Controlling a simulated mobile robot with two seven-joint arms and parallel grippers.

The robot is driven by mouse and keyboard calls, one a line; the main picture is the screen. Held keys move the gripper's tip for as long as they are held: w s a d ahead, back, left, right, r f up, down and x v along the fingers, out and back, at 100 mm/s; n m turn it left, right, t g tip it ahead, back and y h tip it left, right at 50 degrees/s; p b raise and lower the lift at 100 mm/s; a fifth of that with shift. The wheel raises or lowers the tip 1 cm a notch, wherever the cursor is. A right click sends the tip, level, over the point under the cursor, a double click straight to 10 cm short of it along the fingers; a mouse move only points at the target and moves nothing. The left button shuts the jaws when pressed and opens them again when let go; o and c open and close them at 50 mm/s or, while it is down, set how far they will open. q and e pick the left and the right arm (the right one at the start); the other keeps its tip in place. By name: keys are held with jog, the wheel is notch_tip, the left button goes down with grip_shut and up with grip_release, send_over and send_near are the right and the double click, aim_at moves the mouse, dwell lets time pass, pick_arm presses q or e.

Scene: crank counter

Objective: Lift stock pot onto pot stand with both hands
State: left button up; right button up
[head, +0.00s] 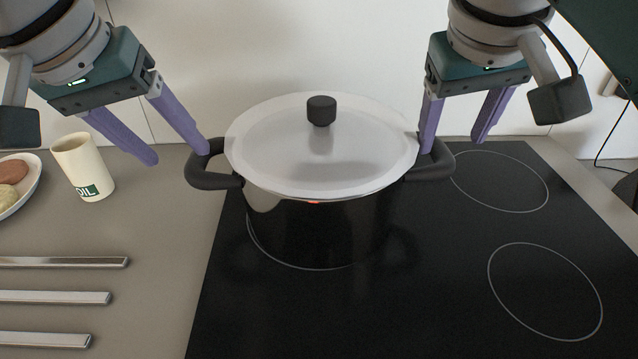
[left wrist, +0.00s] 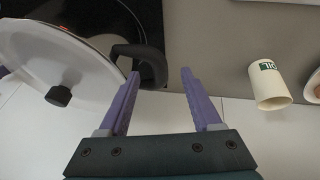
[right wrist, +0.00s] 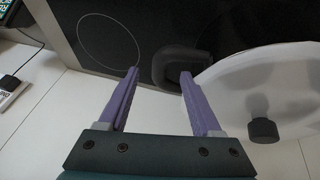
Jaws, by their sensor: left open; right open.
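The stock pot (head: 300,225) is dark, with a pale lid (head: 270,150) and a black knob, and stands on the black hob. Its left handle (head: 215,181) and right handle (head: 432,172) stick out sideways. My left gripper (head: 178,157) is open and empty, one finger close to the left handle, which also shows by the fingers in the left wrist view (left wrist: 148,58). My right gripper (head: 453,146) is open at the right handle, its inner finger overlapping it; contact is unclear. Three parallel metal bars (head: 55,297) on the left counter may be the pot stand.
A cream cup (head: 85,168) and a plate (head: 28,188) with food stand on the left counter, behind the bars. The hob (head: 440,300) is clear in front and to the right of the pot. A pale wall rises behind.

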pick_arm(q)
jog(key=shift+x, duration=4.7)
pick_arm(e)
jog(key=shift+x, duration=4.75)
pick_arm(q)
jog(key=shift+c, duration=0.2)
grip_shut()
pick_arm(e)
grip_shut()
pick_arm(q)
jog(key=shift+w+r, duration=0.15)
jog(key=shift+r, duration=0.05)
pick_arm(e)
jog(key=shift+w+r, duration=0.15)
jog(key=shift+r, duration=0.05)
